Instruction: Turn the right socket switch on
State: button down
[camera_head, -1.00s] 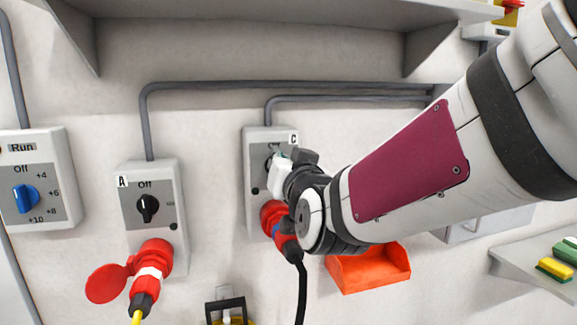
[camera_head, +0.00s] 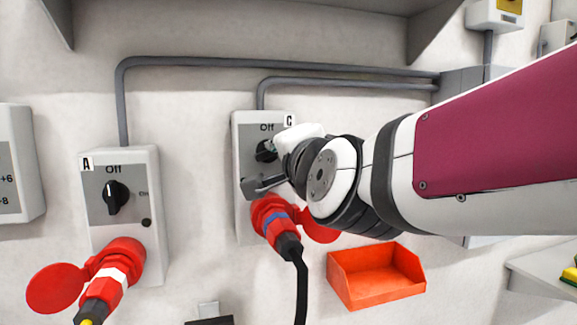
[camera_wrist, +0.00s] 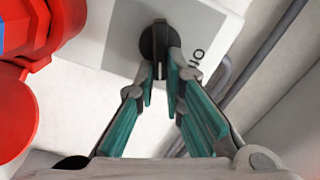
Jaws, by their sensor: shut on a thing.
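The right socket box, marked C (camera_head: 244,128), is on the wall with an "Off" label above its black rotary knob (camera_head: 265,152). My gripper (camera_head: 275,150) reaches it from the right and partly covers the knob and plate. In the wrist view, my gripper's teal-lined fingers (camera_wrist: 163,72) are either side of the black knob's raised handle (camera_wrist: 158,42), shut on it. A red plug (camera_head: 275,222) with a black cable is in the socket below the knob.
The left socket box A (camera_head: 152,185) has its black knob (camera_head: 116,197) at "Off" and a red plug (camera_head: 118,270). An orange bin (camera_head: 375,275) is at lower right. A grey shelf (camera_head: 250,15) and pipes are above. A red cover is close to the gripper's left in the wrist view.

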jog(key=shift+f+m+b, duration=0.25)
jog(key=shift+m+b, duration=0.75)
jog(key=shift+m, duration=0.1)
jog(key=shift+f+m+b, duration=0.2)
jog(key=shift+m+b, duration=0.75)
jog(key=shift+m, duration=0.15)
jog(key=c, duration=1.7)
grip_release()
jog(key=shift+s+d+r, duration=0.15)
jog(key=shift+s+d, duration=0.1)
jog(key=shift+s, duration=0.2)
jog(key=v, duration=1.1)
